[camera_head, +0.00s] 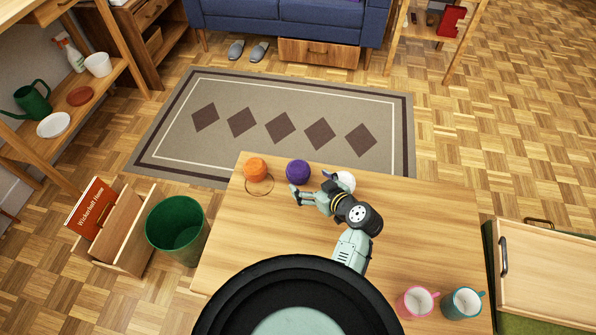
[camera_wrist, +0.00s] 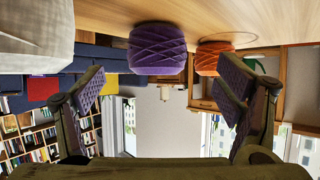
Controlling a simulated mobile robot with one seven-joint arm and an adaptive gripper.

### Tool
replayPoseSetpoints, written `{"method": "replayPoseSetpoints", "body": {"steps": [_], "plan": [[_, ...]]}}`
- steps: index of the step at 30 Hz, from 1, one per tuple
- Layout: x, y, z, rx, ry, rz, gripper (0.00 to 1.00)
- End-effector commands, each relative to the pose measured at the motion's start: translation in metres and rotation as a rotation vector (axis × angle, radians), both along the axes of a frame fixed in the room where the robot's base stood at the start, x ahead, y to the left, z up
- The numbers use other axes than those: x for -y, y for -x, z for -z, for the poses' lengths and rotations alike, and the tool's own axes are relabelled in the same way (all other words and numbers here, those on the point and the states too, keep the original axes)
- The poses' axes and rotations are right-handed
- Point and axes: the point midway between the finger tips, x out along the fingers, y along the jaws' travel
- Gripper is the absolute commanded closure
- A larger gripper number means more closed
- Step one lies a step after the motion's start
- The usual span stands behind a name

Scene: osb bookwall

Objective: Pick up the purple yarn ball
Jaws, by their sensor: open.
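The purple yarn ball (camera_head: 298,172) sits near the far edge of the wooden table, between an orange yarn ball (camera_head: 257,169) on its left and a white object (camera_head: 345,181) on its right. My gripper (camera_head: 296,194) is just on the near side of the purple ball, low over the table. In the wrist view, which is upside down, the purple ball (camera_wrist: 157,49) hangs beyond and between the spread fingers (camera_wrist: 165,95). The fingers are open and empty. The orange ball (camera_wrist: 212,57) and the whitish object (camera_wrist: 37,36) flank it. My wrist partly hides the white object in the head view.
A pink mug (camera_head: 416,301) and a teal mug (camera_head: 463,303) stand at the table's near right. A green bin (camera_head: 177,230) stands on the floor to the left. A thin loop lies by the orange ball.

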Motion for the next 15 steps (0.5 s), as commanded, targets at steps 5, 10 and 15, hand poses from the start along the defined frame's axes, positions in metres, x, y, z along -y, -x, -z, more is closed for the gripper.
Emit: {"method": "replayPoseSetpoints", "body": {"steps": [5,10,15], "plan": [[-0.012,-0.018,0.01,0.0,0.0,-0.001,0.15],[-0.018,-0.029,0.013,0.002,0.001,-0.002,0.15],[-0.03,-0.051,0.02,0.0,0.0,-0.002,0.15]]}}
